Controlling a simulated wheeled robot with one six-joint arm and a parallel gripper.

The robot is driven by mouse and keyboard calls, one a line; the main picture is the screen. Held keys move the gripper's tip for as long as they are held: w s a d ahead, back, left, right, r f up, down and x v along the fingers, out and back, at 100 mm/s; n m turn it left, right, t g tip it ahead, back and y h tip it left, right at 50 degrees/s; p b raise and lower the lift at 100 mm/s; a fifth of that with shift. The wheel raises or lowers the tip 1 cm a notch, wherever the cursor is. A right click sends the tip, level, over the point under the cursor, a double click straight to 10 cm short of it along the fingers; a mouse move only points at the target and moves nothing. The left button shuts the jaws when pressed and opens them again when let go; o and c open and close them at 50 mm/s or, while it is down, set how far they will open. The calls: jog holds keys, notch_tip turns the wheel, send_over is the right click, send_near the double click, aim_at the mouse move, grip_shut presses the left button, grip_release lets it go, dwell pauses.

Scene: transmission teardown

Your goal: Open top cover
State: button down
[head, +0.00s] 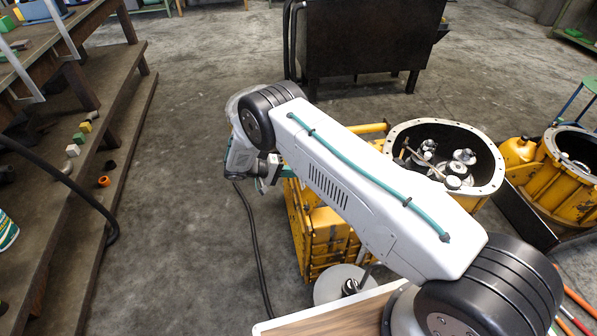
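A yellow transmission housing stands on the floor, right of centre. Its round pale flange (492,180) faces up and is open, with several metal gear parts (458,165) showing inside. A yellow boxy section (325,240) with ribs and openings sits at its left, partly hidden behind my white arm. I cannot pick out a top cover for certain. My gripper (270,168) is at the arm's far end, just left of the yellow housing and above its edge. Its fingertips are too small and hidden to tell whether they are open or touching anything.
A second yellow housing (570,175) stands at the right edge. A grey disc (335,285) lies below the boxy section. A dark bin (365,40) is behind. Wooden steps with small blocks (72,150) line the left. A black cable crosses clear floor (180,200).

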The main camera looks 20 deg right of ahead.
jog(key=a+f, duration=0.5)
jog(key=a, duration=0.1)
jog(key=shift+a+h, duration=0.15)
jog(key=shift+h, duration=0.15)
jog(key=shift+a, duration=0.25)
dwell(0.4)
jog(key=c, duration=1.5)
grip_release()
jog(key=shift+a, duration=0.2)
jog(key=shift+w+d, duration=0.1)
jog(key=shift+d, duration=0.05)
jog(key=shift+w+d+r, duration=0.1)
jog(key=shift+d, duration=0.15)
